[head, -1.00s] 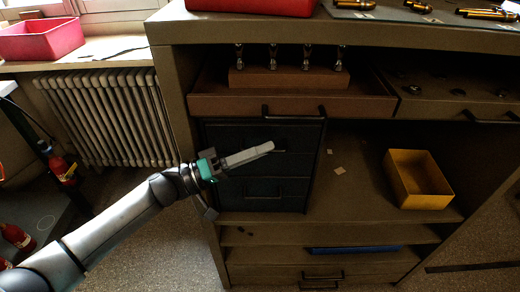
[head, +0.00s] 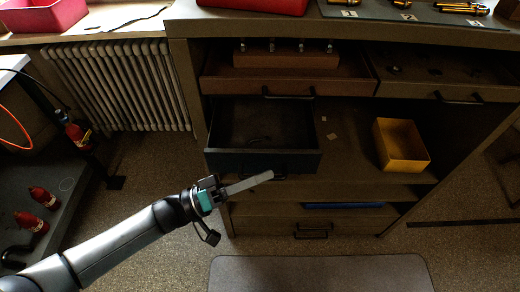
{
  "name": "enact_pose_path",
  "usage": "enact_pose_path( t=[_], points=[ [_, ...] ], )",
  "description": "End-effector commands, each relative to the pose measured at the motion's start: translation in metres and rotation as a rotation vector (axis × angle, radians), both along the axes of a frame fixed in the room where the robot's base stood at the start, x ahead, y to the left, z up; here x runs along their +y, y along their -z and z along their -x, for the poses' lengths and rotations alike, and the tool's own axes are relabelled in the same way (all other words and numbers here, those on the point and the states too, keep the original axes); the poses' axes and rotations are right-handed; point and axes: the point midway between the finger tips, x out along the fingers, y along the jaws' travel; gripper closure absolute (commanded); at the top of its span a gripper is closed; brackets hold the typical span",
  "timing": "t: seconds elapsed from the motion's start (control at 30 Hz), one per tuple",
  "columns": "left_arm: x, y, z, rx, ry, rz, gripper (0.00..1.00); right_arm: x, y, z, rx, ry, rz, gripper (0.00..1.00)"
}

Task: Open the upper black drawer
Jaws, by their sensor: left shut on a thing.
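The upper black drawer (head: 262,128) is pulled out of its small cabinet under the bench, left of centre. Its inside shows, with a small dark thing lying on its floor. My left gripper (head: 268,177) is at the drawer's front, with its fingers reaching to the handle (head: 278,177) below the front's upper edge. It is shut on that handle, though the fingers hide most of it. The lower black drawer is hidden behind the open one. My right gripper is not in view.
A brown drawer (head: 290,85) with a wooden block (head: 286,60) stands open just above. A yellow bin (head: 401,145) sits on the shelf to the right. A table with red bottles (head: 32,222) is at left. A grey mat (head: 320,274) lies on the clear floor in front.

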Motion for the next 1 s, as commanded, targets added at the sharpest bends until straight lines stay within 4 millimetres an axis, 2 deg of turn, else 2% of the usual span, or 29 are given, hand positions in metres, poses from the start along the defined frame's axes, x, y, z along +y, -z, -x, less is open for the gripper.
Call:
enact_pose_path(
  t=[0.1,0.23,0.67,0.7,0.93,1.0],
  points=[
    [0.001,0.000,0.013,0.005,0.001,-0.005,1.00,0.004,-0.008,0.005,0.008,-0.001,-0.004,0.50],
    [0.001,0.001,0.020,0.003,0.001,-0.004,1.00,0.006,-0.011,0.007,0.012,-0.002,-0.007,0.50],
    [0.001,0.002,0.023,0.002,0.000,-0.004,1.00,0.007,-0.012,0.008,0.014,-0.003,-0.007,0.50],
    [0.001,0.002,0.023,0.002,0.000,-0.006,0.84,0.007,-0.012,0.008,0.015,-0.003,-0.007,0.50],
    [0.000,0.001,0.022,0.001,-0.001,-0.003,0.58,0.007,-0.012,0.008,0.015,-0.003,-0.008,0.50],
    [0.000,0.001,0.022,0.001,0.000,-0.002,0.56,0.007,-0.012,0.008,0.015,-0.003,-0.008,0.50]
  ],
)
